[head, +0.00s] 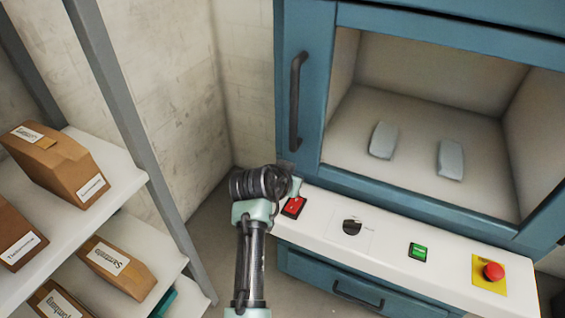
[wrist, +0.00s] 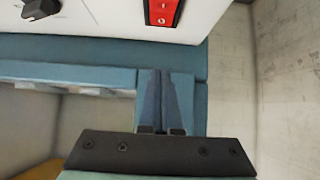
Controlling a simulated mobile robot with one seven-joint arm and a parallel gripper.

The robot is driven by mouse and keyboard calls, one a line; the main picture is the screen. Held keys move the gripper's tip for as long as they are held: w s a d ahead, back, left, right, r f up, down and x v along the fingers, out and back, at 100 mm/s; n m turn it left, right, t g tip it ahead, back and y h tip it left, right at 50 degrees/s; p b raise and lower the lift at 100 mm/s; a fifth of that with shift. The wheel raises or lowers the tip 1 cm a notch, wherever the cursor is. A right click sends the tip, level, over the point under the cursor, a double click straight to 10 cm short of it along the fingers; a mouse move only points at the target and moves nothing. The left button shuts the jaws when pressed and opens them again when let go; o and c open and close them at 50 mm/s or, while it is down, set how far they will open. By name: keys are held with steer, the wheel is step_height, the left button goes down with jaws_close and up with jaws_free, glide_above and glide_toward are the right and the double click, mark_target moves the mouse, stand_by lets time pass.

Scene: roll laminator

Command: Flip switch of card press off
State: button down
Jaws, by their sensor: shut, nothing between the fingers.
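The blue machine (head: 305,100) has a white control panel (head: 390,251) along its front. A red rocker switch (head: 294,207) sits at the panel's left end; it also shows at the top edge of the wrist view (wrist: 164,12), with white marks, partly cut off. I cannot tell which side of it is pressed. A green switch (head: 418,251) is further right on the panel. My gripper (wrist: 162,74) is shut and empty, its tips apart from the red switch in the wrist picture. In the head view my wrist hides the fingers and lies just left of the red switch.
A black knob (head: 351,227) and a red emergency button (head: 493,271) on a yellow plate share the panel. A black vertical handle (head: 297,103) stands above the red switch. A shelf (head: 120,190) with several brown boxes is at left, beside a wall.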

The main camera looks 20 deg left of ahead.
steer(key=w+r+p+v, duration=0.1)
steer(key=v, duration=0.7)
steer(key=shift+r+p, duration=0.2)
steer(key=shift+p, duration=0.1)
steer(key=shift+d, duration=0.1)
steer(key=w+d+r+t+y, duration=0.1)
steer(key=d+r+t, duration=0.3)
steer(key=r, duration=0.8)
steer(key=w+d+r+t+y, duration=0.1)
steer(key=d+r+t, duration=0.3)
steer(key=r, duration=0.9)
steer(key=s+d+r+t+h, duration=0.1)
steer(key=s+d+r+t, duration=0.4)
steer(key=s+r, duration=0.55)
steer(key=s+d+r+t+h, duration=0.1)
steer(key=s+d+r+t, duration=0.35)
steer(key=s+r, duration=0.6)
step_height(320, 180, up, 21)
steer(key=w+p, duration=0.1)
steer(key=p, duration=1.7)
steer(key=shift+w+d, duration=0.4)
